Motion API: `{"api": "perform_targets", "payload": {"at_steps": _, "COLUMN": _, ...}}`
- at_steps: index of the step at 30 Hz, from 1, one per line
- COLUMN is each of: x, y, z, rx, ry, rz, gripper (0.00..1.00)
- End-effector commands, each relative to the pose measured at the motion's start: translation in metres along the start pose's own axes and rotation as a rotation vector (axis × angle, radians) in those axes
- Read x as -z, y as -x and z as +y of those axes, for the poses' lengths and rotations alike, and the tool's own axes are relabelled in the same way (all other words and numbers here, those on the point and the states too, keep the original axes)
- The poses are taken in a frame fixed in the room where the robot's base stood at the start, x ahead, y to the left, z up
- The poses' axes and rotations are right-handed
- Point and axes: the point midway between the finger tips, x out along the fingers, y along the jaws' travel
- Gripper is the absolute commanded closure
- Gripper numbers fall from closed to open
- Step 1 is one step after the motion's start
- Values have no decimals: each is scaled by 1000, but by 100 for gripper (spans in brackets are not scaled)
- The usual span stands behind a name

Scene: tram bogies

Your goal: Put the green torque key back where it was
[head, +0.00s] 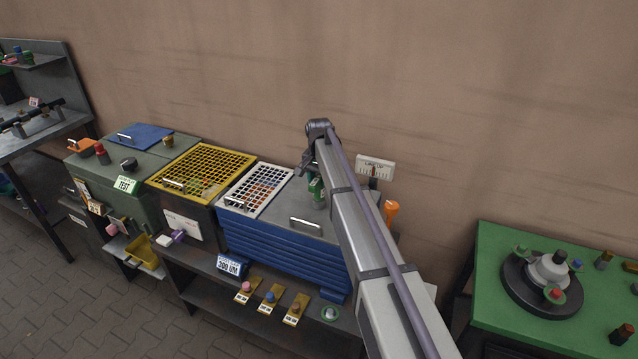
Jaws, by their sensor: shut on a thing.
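My gripper (307,168) is at the far end of my arm, above the right part of the blue cabinet. It is partly hidden by my arm. A green piece (316,187), which looks like the green torque key, is at its jaws, and the gripper is shut on it. Its lower end is near the cabinet's grey top; I cannot tell if it touches. On the low front shelf, yellow tags (269,297) carry pink, blue and brown knobs in a row.
The blue cabinet (280,250) has a white grid (256,190) and a handle (306,226) on top. A yellow grid box (203,172) and a green test box (130,184) stand left. An orange funnel-like piece (391,209) is right of my arm. A green table (500,240) holds a round fixture.

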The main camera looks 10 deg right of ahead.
Motion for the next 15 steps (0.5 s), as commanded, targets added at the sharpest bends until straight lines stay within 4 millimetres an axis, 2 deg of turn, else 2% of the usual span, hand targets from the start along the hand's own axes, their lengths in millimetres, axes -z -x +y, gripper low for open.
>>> {"api": "perform_targets", "payload": {"at_steps": 4, "x": 0, "y": -4, "z": 0, "rx": 0, "ry": 0, "rz": 0, "gripper": 100}}
{"api": "perform_targets", "payload": {"at_steps": 5, "x": 0, "y": -3, "z": 0, "rx": 0, "ry": 0, "rz": 0, "gripper": 56}}
{"api": "perform_targets", "payload": {"at_steps": 12, "x": 0, "y": -2, "z": 0, "rx": 0, "ry": 0, "rz": 0, "gripper": 33}}
{"api": "perform_targets", "payload": {"at_steps": 15, "x": 0, "y": -2, "z": 0, "rx": 0, "ry": 0, "rz": 0, "gripper": 33}}
